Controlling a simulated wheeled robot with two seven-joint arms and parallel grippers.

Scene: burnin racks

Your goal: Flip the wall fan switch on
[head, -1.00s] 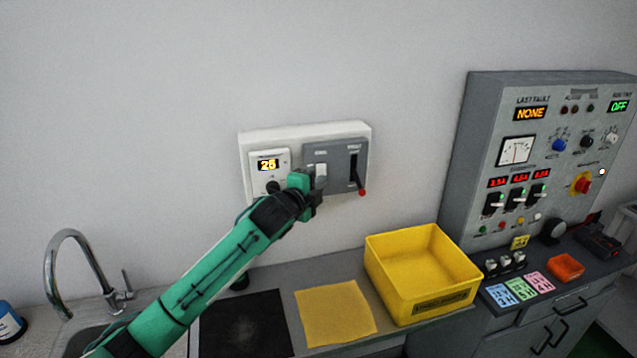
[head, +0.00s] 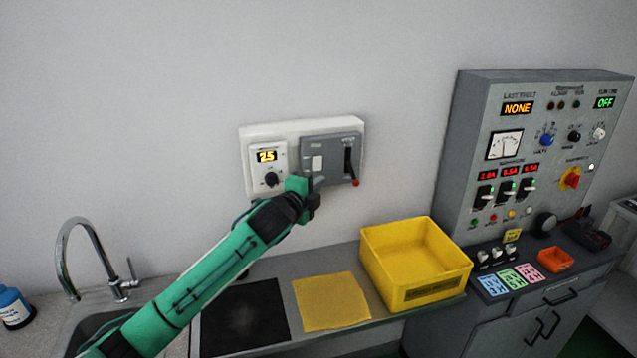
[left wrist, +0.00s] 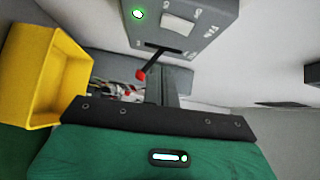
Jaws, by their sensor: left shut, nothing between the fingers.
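A grey switch box (head: 332,147) is on a white wall plate (head: 285,130). It carries a white rocker switch (head: 317,163) and a black lever with a red tip (head: 355,183). I cannot tell which way the rocker is tipped. My right gripper is out of view.
A display with a black knob (head: 271,179) is left of the switch box. Below are a yellow bin (head: 382,270), a yellow mat (head: 331,302) and a black mat (head: 244,318) on the counter. A faucet (head: 92,250) stands left, a control cabinet (head: 465,130) right.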

